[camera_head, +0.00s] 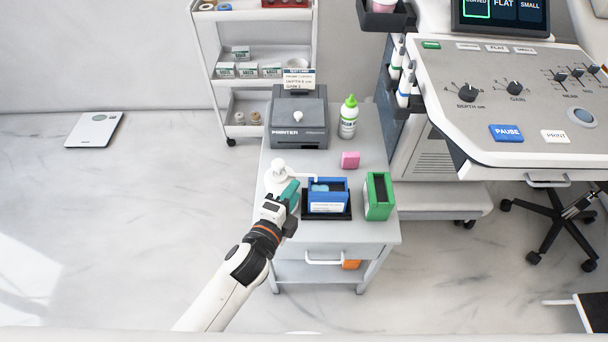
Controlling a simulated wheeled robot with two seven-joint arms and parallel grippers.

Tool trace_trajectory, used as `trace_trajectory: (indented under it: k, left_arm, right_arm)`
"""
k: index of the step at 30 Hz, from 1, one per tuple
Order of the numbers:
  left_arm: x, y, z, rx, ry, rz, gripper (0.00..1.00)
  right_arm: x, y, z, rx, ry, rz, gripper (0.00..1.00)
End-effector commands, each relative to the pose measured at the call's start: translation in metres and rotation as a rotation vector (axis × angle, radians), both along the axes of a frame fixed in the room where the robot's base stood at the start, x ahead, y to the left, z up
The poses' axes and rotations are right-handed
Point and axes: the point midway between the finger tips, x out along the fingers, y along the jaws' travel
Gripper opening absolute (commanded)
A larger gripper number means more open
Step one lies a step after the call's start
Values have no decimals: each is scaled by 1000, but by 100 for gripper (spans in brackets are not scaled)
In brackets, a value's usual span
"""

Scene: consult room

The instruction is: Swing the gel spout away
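A white pump bottle (276,180) stands at the left edge of the small grey cabinet top. Its thin white spout (304,176) points right and reaches over the blue box (328,196). My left gripper (291,190), with teal fingertips, is just in front of the bottle, below the spout, and hides part of the bottle. Whether the fingertips touch the bottle or spout, and how far they are apart, I cannot tell. My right gripper is not in view.
The blue box sits on a black base, with a green box (378,196) to its right. The ultrasound console (480,110) is at the right.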

Motion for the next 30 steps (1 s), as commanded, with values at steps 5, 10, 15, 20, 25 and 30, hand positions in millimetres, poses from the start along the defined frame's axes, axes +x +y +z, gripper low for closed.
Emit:
trace_trajectory:
  k: [5,10,15,20,25,30]
  left_arm:
    - [34,-15,-7,-1,-1,0,29]
    - [55,-24,-12,-2,2,0,29]
    - [65,-28,-14,-2,2,0,29]
    - [67,-28,-14,-2,3,0,29]
    - [66,-28,-14,-2,3,0,23]
    - [66,-28,-14,-2,3,0,0]
  right_arm:
    - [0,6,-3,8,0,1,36]
    - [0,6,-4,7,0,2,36]
    - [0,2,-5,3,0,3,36]
    - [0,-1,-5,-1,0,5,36]
    - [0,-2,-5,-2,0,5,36]
    - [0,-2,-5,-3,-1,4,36]
